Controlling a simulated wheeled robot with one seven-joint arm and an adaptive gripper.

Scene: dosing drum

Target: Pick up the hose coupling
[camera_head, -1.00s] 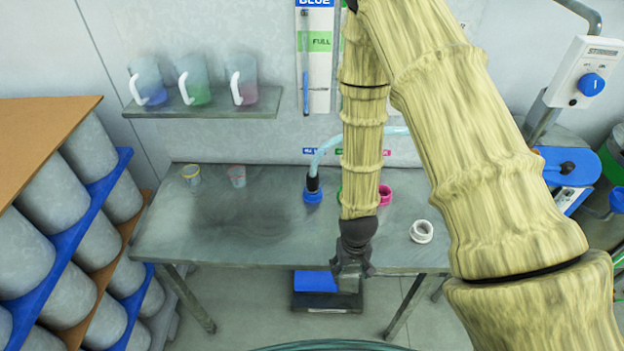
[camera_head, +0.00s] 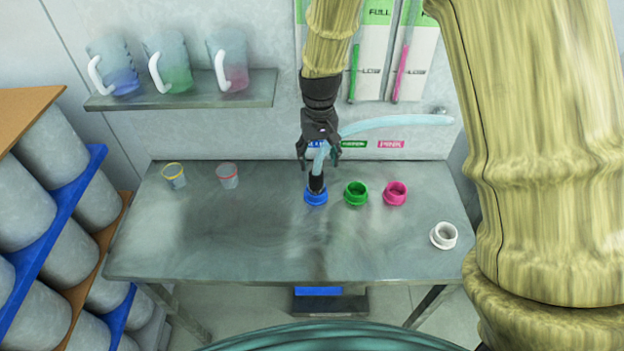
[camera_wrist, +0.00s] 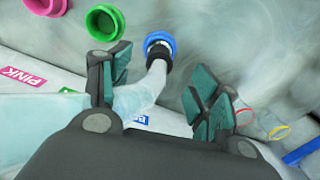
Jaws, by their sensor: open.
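The hose coupling (camera_head: 316,183) is a black cuff on the end of a pale blue hose (camera_head: 400,123). It stands upright in the blue ring port (camera_head: 316,197) on the metal table. My gripper (camera_head: 318,163) is open above it, with its fingers around the hose end in the head view. In the wrist view, the coupling (camera_wrist: 159,52) and the blue port (camera_wrist: 163,38) show beyond my gripper (camera_wrist: 165,95). The hose (camera_wrist: 135,97) passes between the two teal-padded fingers, and I see no firm contact.
A green port (camera_head: 356,194), a pink port (camera_head: 395,194) and a white ring (camera_head: 445,236) are on the table (camera_head: 220,262) to the right. Two small cups (camera_head: 174,177) (camera_head: 228,176) stand at the left. A shelf (camera_head: 190,93) holds jugs. The table's front is clear.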

